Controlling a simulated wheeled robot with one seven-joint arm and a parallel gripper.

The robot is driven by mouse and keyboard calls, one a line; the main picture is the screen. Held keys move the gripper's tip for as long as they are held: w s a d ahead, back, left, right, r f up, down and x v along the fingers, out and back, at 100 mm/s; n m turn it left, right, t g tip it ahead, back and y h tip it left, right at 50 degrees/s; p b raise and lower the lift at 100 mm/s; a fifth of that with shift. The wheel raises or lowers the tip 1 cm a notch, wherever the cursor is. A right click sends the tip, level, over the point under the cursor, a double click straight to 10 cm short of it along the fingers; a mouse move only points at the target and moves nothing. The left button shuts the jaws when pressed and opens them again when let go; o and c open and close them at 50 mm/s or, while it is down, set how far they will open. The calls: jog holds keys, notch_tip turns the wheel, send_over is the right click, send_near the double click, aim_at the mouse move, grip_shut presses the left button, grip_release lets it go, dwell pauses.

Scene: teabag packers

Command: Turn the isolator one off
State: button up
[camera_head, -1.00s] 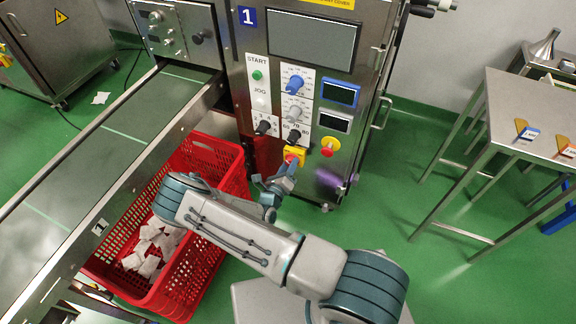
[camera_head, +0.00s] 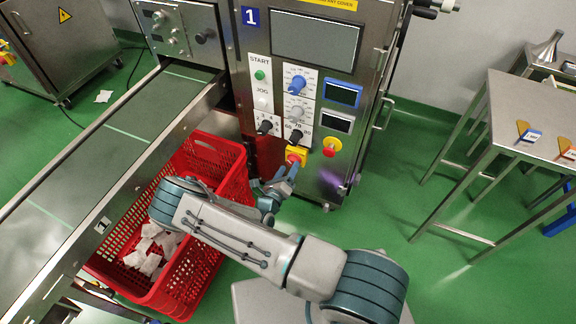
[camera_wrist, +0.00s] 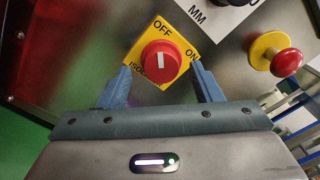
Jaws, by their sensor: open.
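The isolator is a red round knob (camera_wrist: 160,62) on a yellow plate (camera_wrist: 136,54) marked OFF, ON and ISO. In the head view the isolator (camera_head: 296,154) sits low on the front of machine 1. My gripper (camera_wrist: 160,85) is open, with one blue-grey finger on each side of the knob's lower part. I cannot tell whether the fingers touch it. The gripper also shows just below the isolator in the head view (camera_head: 284,178).
A red and yellow push button (camera_head: 331,146) is right of the isolator, and black knobs (camera_head: 296,136) are above it. A red crate (camera_head: 215,235) with white teabags stands below the conveyor (camera_head: 110,135). A steel table (camera_head: 530,110) is at right.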

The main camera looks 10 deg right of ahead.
jog(key=p+v, duration=0.1)
jog(key=v, duration=1)
jog(key=shift+s+a, duration=0.2)
jog(key=shift+a, duration=0.05)
jog(key=s+d+r+m+g+p, duration=0.1)
jog(key=d+r+m+g+p, duration=0.2)
jog(key=r+m+g, duration=0.5)
jog(key=s+d+r+m+g+h+p, duration=0.1)
jog(key=s+d+r+m+g+p, duration=0.15)
jog(key=r+m, duration=0.6)
jog(key=s+d+r+m+g+p, duration=0.15)
jog(key=r+m+g+p, duration=0.3)
jog(key=r, duration=0.85)
jog(key=s+r+m+t+y+p, duration=0.1)
jog(key=s+r+m+y+p, duration=0.2)
jog(key=r, duration=0.7)
jog(key=s+r+m+t+y+p, duration=0.1)
jog(key=s+r+m+y+p, duration=0.2)
jog(key=r+m, duration=0.5)
jog(key=s+r+m+t+y+p, duration=0.1)
jog(key=s+r+m+y+p, duration=0.2)
jog(key=r, duration=0.9)
jog(key=s+d+m+y, duration=0.1)
jog(key=s+m+y, duration=0.1)
jog(key=m, duration=0.1)
jog(key=shift+s+y+p, duration=0.25)
jog(key=shift+y+p, duration=0.05)
